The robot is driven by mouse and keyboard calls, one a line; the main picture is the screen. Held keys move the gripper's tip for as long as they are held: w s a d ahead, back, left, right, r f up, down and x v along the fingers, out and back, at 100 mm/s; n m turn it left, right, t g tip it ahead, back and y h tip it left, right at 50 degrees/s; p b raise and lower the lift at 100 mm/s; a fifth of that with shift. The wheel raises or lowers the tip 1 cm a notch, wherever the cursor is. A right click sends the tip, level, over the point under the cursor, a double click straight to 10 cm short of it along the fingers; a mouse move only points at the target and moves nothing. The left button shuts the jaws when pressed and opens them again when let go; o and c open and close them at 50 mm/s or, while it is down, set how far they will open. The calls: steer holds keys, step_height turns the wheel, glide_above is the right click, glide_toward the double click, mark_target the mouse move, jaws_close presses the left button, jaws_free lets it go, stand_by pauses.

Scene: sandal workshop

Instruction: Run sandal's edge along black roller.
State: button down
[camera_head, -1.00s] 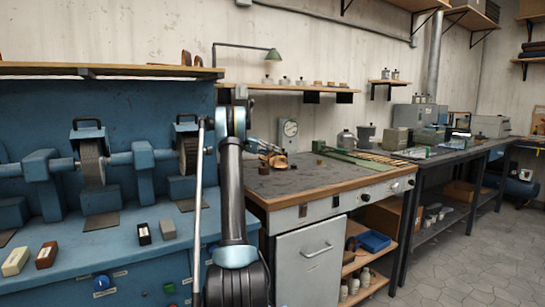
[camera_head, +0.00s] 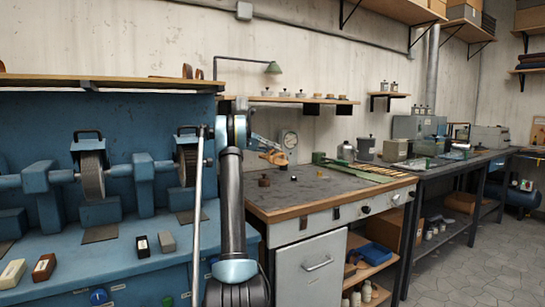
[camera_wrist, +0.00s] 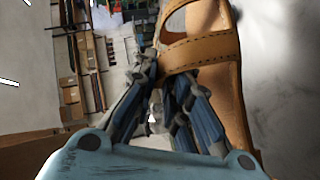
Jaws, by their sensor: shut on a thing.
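My gripper (camera_head: 262,146) is shut on a tan leather sandal (camera_head: 275,157), held above the dark-topped workbench (camera_head: 325,190). In the wrist view, the fingers (camera_wrist: 163,90) close on the sandal's strap side, and its straps and long sole (camera_wrist: 228,95) extend up and right. The blue machine at left carries two dark rollers: one in plain view (camera_head: 92,176), the other (camera_head: 188,163) partly behind my arm. I cannot tell which is the black one. The sandal is well to the right of both, touching neither.
Small blocks (camera_head: 142,246) lie on the front ledge of the blue machine (camera_head: 100,260). A dark round piece (camera_head: 264,180) stands on the workbench, with a green tool (camera_head: 330,160) behind. A wooden shelf (camera_head: 100,82) runs above the rollers.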

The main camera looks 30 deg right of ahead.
steer(key=shift+r, duration=0.2)
steer(key=shift+d, duration=0.1)
steer(key=s+d, duration=0.6)
steer(key=s, duration=0.5)
steer(key=s+d, duration=0.7)
steer(key=s, duration=0.5)
steer(key=shift+w+a+f, duration=0.1)
steer(key=shift+a+f, duration=0.05)
steer(key=shift+f, duration=2.05)
steer(key=shift+a+f, duration=0.1)
steer(key=shift+f, duration=2.05)
steer(key=shift+a, duration=0.75)
steer(key=shift+w+f, duration=0.15)
steer(key=shift+w, duration=0.65)
steer(key=shift+d, duration=0.4)
